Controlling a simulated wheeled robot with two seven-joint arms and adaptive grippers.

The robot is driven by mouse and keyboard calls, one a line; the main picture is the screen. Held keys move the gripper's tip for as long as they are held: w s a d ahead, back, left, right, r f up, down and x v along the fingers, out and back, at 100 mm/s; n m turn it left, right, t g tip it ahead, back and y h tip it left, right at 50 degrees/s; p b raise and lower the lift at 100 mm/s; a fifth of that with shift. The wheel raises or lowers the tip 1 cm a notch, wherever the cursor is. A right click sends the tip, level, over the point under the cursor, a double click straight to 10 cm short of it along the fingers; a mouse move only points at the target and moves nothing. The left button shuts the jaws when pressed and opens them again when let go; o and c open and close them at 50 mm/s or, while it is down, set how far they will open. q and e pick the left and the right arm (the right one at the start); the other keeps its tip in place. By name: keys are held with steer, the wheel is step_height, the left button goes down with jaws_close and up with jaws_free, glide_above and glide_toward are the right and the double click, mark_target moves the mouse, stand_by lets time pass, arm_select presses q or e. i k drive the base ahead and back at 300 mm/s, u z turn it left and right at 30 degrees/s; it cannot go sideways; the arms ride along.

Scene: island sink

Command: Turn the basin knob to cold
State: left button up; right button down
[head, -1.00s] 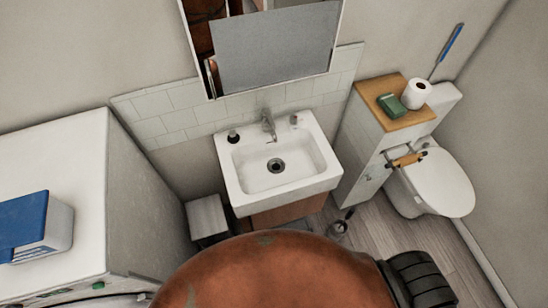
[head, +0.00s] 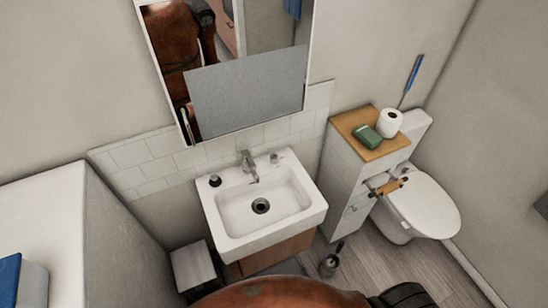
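The white basin (head: 233,219) stands against the tiled wall in the middle of the head view. A grey metal faucet (head: 247,162) rises at its back edge, its spout toward the bowl. The basin knob is too small to make out apart from the faucet, so its setting cannot be told. A small dark item (head: 215,181) sits on the rim left of the faucet and a small pale item (head: 274,158) right of it. Neither of my grippers is in view.
A white cabinet with a wooden top (head: 352,127) stands right of the basin, holding a green box (head: 366,138) and a paper roll (head: 389,123). The toilet (head: 424,207) is farther right. A white appliance (head: 45,215) fills the left. A mirror (head: 240,60) hangs above the basin.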

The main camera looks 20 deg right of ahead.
mark_target(273, 156)
steer(key=u, duration=2.8)
steer(key=k, duration=1.85)
steer(key=z, duration=2)
